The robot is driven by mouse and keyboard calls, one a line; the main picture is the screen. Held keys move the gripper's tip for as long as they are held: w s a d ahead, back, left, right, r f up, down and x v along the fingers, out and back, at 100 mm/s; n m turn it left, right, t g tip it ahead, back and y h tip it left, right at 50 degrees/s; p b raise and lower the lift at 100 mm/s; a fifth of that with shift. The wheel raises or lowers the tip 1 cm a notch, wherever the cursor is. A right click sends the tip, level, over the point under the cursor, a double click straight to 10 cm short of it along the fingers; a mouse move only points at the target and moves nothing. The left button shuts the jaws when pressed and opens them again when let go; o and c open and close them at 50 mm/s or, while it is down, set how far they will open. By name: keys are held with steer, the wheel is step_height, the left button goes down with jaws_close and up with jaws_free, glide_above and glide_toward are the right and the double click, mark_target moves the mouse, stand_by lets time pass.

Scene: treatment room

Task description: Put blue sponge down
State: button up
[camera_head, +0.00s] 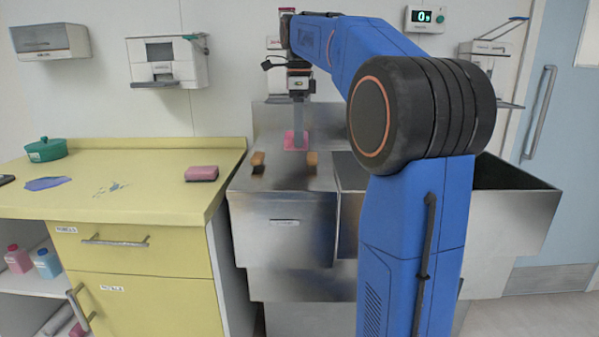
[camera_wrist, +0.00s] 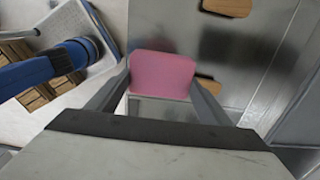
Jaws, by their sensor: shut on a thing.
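My gripper (camera_head: 296,141) points down over the steel unit and is shut on a pink sponge (camera_wrist: 163,76). In the wrist view the sponge lies between the two grey fingers; in the head view a pink edge (camera_head: 287,140) shows around the fingertips. I cannot tell whether it touches the steel. A second pink sponge, with a dark underside (camera_head: 201,173), lies on the yellow counter. I see no blue sponge; a flat blue-purple patch (camera_head: 47,183) is on the counter at the left.
Two brown blocks (camera_head: 257,160) (camera_head: 312,159) sit on the steel unit (camera_head: 285,205) near the gripper. An open steel basin (camera_head: 510,185) is at right. A green lidded pot (camera_head: 46,150) stands on the yellow counter (camera_head: 150,160), whose middle is mostly bare. Wall dispensers hang behind.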

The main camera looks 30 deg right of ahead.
steer(key=shift+s+f, duration=0.1)
steer(key=shift+f, duration=0.05)
steer(key=shift+d+f, duration=0.1)
steer(key=shift+f, duration=4.7)
steer(key=shift+f, duration=0.1)
steer(key=o, duration=1)
